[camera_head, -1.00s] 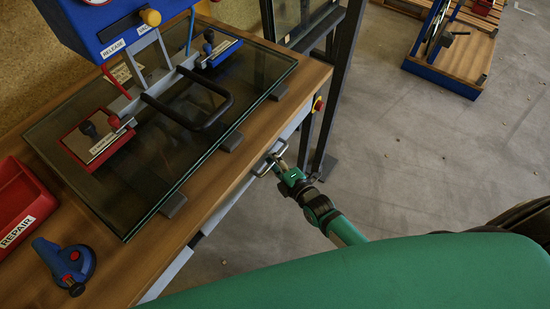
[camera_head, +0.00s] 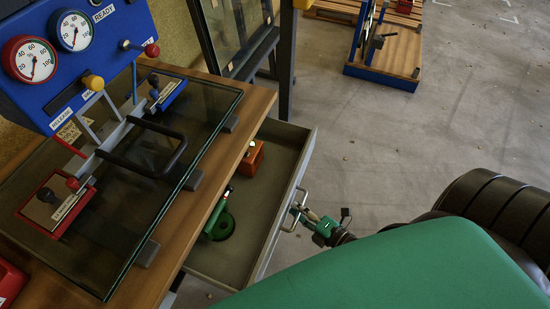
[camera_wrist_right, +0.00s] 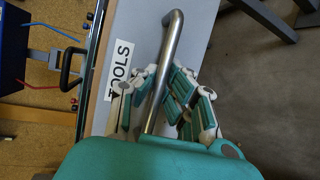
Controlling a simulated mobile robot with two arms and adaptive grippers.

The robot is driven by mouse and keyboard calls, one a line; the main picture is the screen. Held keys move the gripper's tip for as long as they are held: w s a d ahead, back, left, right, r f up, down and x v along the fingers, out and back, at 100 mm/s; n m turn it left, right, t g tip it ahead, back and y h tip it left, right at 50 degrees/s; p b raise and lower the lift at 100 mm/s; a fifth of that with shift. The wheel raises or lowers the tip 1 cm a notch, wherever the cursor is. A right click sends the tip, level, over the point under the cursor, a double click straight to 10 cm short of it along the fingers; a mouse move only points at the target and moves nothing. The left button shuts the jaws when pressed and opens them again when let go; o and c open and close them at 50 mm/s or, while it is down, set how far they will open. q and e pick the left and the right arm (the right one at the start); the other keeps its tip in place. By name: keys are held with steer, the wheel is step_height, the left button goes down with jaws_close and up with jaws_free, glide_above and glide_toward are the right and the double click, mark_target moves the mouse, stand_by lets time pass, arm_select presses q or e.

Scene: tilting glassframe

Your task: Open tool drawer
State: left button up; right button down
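The tool drawer (camera_head: 295,157) stands pulled out from under the workbench, its inside visible. Its front (camera_wrist_right: 190,45) carries a "TOOLS" label (camera_wrist_right: 118,70) and a metal bar handle (camera_head: 298,207). The handle (camera_wrist_right: 160,75) runs between the fingers of my right gripper (camera_wrist_right: 163,95), which curl in around it from both sides. In the head view my right gripper (camera_head: 312,220) is at the handle, outside the drawer front. My left gripper is not in view.
In the drawer lie a green round tool (camera_head: 221,226) and an orange box (camera_head: 251,159). The workbench (camera_head: 212,160) carries a glass pane and a blue gauge panel (camera_head: 75,50). A dark post (camera_head: 287,70) stands behind the drawer.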

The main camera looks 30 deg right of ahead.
steer(key=s+d, duration=0.5)
steer(key=s, duration=0.1)
steer(key=shift+s+d, duration=0.2)
steer(key=shift+s, duration=0.15)
steer(key=shift+r, duration=0.1)
steer(key=c, duration=1.6)
jaws_free()
steer(key=shift+c, duration=0.2)
steer(key=shift+s, duration=0.1)
steer(key=v, duration=1.2)
